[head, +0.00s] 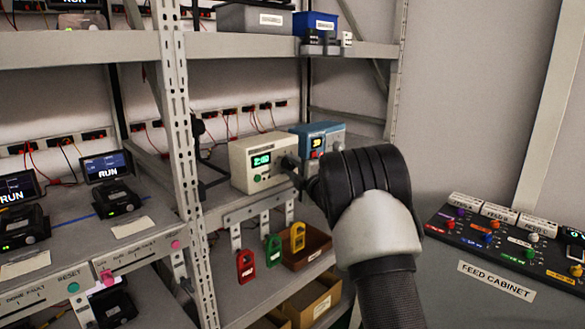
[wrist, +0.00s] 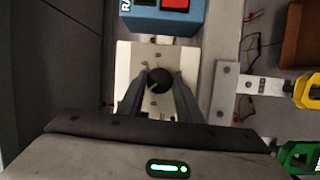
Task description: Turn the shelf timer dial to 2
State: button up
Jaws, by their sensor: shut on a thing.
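The shelf timer is a cream box (head: 250,178) on the middle shelf, with a green lit display (head: 261,160) whose digits seem to start with 2; the rest is too small to read surely. Its cream face (wrist: 128,62) fills the middle of the wrist view. The dark round dial (wrist: 158,80) sits on that face, between the two fingers. My gripper (wrist: 157,82) is shut on the dial. In the head view my gripper (head: 293,168) reaches the box's right side, and my wrist and fingers hide the dial. The dial's pointer and scale cannot be read.
A blue box (head: 331,131) with an orange display stands close beside the timer. Red, green and yellow tags (head: 273,251) hang below the shelf edge. A metal rack post (head: 178,120) stands left. The feed cabinet panel (head: 510,245) is at right.

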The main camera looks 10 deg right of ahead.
jog(key=shift+m, duration=0.3)
jog(key=o, duration=1)
jog(key=shift+o, duration=0.2)
jog(key=b+v, duration=0.1)
jog(key=v, duration=1.6)
jog(key=shift+s+r, duration=0.15)
jog(key=shift+s, duration=0.1)
